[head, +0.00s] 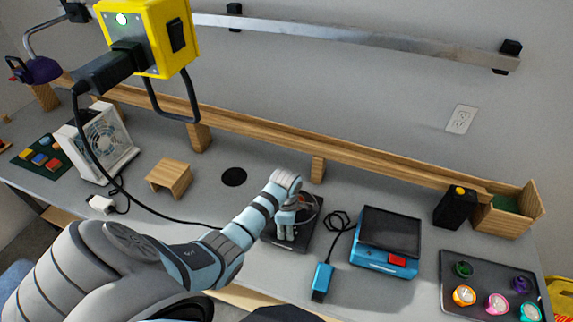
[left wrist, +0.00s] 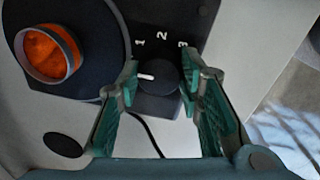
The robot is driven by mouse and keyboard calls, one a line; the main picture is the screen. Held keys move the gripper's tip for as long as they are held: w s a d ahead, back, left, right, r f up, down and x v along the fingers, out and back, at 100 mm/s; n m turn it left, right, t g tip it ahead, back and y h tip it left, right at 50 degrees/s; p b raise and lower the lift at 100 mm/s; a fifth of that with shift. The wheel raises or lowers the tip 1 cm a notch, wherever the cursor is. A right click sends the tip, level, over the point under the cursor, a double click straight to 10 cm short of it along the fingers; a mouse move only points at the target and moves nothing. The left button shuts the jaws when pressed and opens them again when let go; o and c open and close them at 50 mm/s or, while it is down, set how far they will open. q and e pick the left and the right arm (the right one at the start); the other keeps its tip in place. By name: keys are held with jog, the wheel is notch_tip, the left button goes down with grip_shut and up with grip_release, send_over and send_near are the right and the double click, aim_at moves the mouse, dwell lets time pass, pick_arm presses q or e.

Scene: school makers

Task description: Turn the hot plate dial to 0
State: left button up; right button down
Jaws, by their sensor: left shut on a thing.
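The black hot plate (head: 304,240) sits on the grey bench under my left gripper (head: 285,238), which hides most of its front in the head view. In the left wrist view, the round black dial (left wrist: 160,76) is between the two green-padded fingers of my left gripper (left wrist: 160,82), which is shut on it. The dial's white pointer mark faces left, below the number 1. The numbers 1, 2 and 3 show around the dial; no 0 is visible, and the left finger covers part of that side. My right gripper is not in view.
An orange-filled round container (left wrist: 48,54) stands on the hot plate's round top. A blue device (head: 382,262) and a blue adapter (head: 322,280) lie to the right. A wooden stand (head: 170,175) and a white fan (head: 100,142) are left. A yellow power box (head: 150,35) hangs above.

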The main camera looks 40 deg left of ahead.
pick_arm(q)
jog(key=o, duration=1.2)
jog(key=r, duration=1.2)
jog(key=shift+s+d, duration=0.25)
jog(key=shift+s, duration=0.05)
